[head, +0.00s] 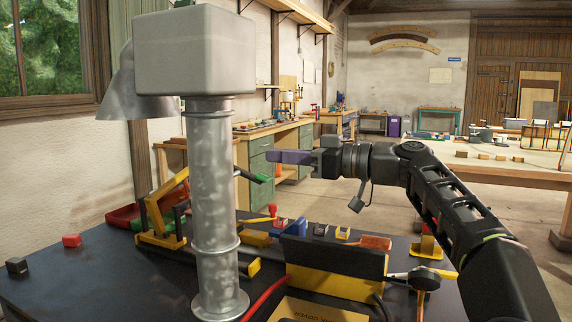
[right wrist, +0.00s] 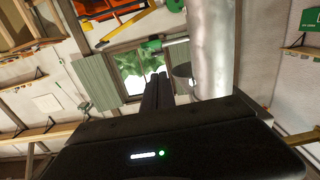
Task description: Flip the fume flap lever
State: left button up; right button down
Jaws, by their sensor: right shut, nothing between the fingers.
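The fume flap lever is a short dark rod on the right side of the grey metal duct (head: 213,190), with a green grip (head: 263,178) at its outer end. It slopes slightly down to the right. The green grip (right wrist: 150,45) also shows in the right wrist view, beside the duct (right wrist: 210,50). My right gripper (head: 272,157), with purplish fingers, is shut and empty. In the head view its tips appear just above the green grip; I see no clear contact. Its dark fingers (right wrist: 158,78) point towards the grip in the wrist view. My left gripper is not in view.
A dark bench (head: 100,265) carries the duct, a yellow clamp-like frame (head: 165,215), a black-and-yellow box unit (head: 335,270) and small blocks. A big grey box (head: 195,52) tops the duct. The air right of the duct, above the bench, is mostly free.

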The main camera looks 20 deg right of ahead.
jog(key=b+v, duration=0.1)
jog(key=v, duration=0.9)
jog(key=shift+f, duration=0.2)
jog(key=shift+s, duration=0.15)
